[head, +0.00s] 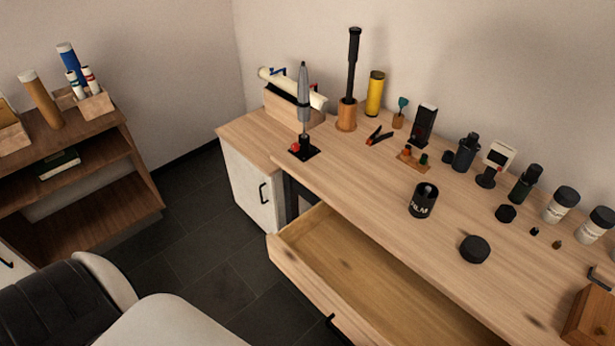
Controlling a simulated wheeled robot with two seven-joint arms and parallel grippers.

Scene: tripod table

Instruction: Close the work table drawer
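The work table (358,172) has a light wooden top and runs from the middle to the lower right of the head view. Its wooden drawer (300,278) is pulled out towards me, below the table's front edge. The inside of the drawer looks empty where I can see it. A black handle (331,320) shows on the drawer front at the bottom of the picture. The right end of the drawer is cut off by the picture edge. Neither of my grippers shows in the head view.
On the table top stand a black film canister (423,201), a black lid (474,249), a small tripod (304,120) and several bottles. A white cabinet door (251,188) is under the table's left end. A brown shelf (90,197) stands at left. Dark tiled floor (190,235) lies between.

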